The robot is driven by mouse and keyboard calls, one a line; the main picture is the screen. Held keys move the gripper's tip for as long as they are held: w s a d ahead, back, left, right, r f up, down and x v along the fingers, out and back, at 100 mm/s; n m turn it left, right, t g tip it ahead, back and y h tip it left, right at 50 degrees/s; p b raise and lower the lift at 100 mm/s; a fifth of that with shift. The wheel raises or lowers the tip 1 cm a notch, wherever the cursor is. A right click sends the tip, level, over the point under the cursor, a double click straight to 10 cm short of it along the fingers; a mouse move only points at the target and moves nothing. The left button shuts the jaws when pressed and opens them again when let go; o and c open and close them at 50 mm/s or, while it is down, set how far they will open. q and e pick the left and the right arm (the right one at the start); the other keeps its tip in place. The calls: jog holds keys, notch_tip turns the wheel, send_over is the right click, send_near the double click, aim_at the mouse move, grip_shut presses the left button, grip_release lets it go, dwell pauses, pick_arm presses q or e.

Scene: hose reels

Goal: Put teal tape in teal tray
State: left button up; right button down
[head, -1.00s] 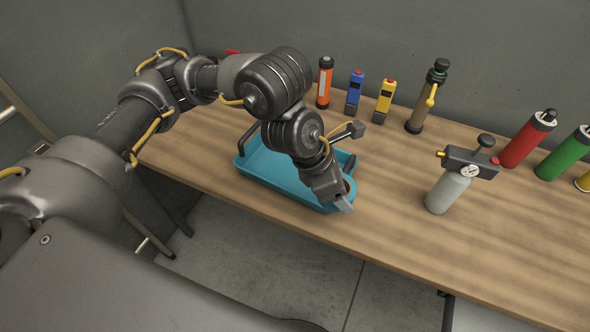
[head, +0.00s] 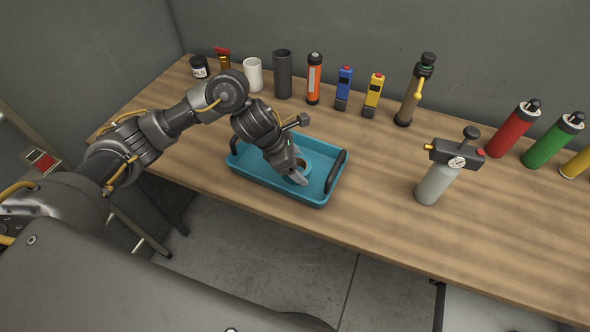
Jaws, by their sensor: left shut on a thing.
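The teal tray (head: 262,182) lies on the wooden table and has dark handles at both ends. My left gripper (head: 300,178) points down into the right half of the tray. It is shut on the teal tape (head: 307,169), a roll with a brownish core, partly hidden by the fingers. The tape is within the tray's outline; I cannot tell whether it touches the tray floor. My right gripper is not in view.
Along the back stand a white cup (head: 253,75), a dark cylinder (head: 282,75), an orange flashlight (head: 314,80) and blue and yellow devices. A grey canister with a gauge (head: 437,180) stands right of the tray. The table between them is clear.

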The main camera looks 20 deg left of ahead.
pick_arm(q)
jog(key=shift+w+a+f, duration=0.2)
jog(key=shift+a+f, duration=0.15)
notch_tip(320, 180, down, 3)
jog(key=shift+w+p, duration=0.1)
jog(key=shift+p, duration=0.7)
jog(key=shift+f, duration=0.2)
jog(key=o, duration=0.7)
jog(key=shift+b+v, duration=1.2)
jog(key=shift+v, duration=4.85)
jog(key=shift+a, duration=0.1)
